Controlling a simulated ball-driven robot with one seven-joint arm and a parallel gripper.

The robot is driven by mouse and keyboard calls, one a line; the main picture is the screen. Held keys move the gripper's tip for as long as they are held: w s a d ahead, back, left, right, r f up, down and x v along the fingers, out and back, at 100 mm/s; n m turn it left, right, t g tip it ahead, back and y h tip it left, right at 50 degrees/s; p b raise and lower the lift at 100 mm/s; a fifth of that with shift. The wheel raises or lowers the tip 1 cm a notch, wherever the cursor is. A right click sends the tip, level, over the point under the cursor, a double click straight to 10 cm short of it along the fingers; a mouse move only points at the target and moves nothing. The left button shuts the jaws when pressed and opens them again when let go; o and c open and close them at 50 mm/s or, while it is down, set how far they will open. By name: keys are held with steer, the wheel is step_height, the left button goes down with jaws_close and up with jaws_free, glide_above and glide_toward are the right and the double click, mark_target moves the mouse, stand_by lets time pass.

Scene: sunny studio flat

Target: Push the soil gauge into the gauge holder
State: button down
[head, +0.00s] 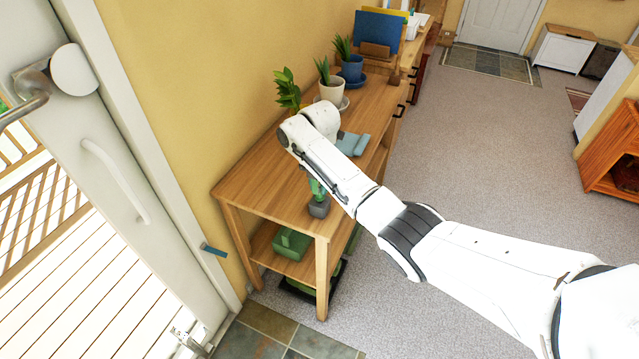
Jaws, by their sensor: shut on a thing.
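The soil gauge (317,189) shows as a small green upright piece near the front of the wooden bench top. Directly below it is the gauge holder (319,208), a small dark grey block on the bench top. My gripper (312,176) points down at the gauge and is mostly covered by my white wrist and forearm. It is shut on the gauge's upper part. The gauge's lower end meets the holder's top in this view; how deep it sits in the holder cannot be told.
The wooden bench (262,186) stands along the yellow wall. A blue-grey folded item (353,144), a leafy plant (287,88), a white pot (332,91) and a blue pot (352,70) stand behind my wrist. A green box (291,243) sits on the lower shelf.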

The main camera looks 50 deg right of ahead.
steer(key=shift+s+f, duration=0.1)
steer(key=shift+f, duration=0.75)
stand_by(1.4)
steer(key=c, duration=0.9)
jaws_free()
steer(key=shift+o, duration=0.5)
steer(key=o, duration=0.4)
steer(key=shift+r, duration=0.2)
steer(key=shift+r+p, duration=2.7)
steer(key=shift+r, duration=0.75)
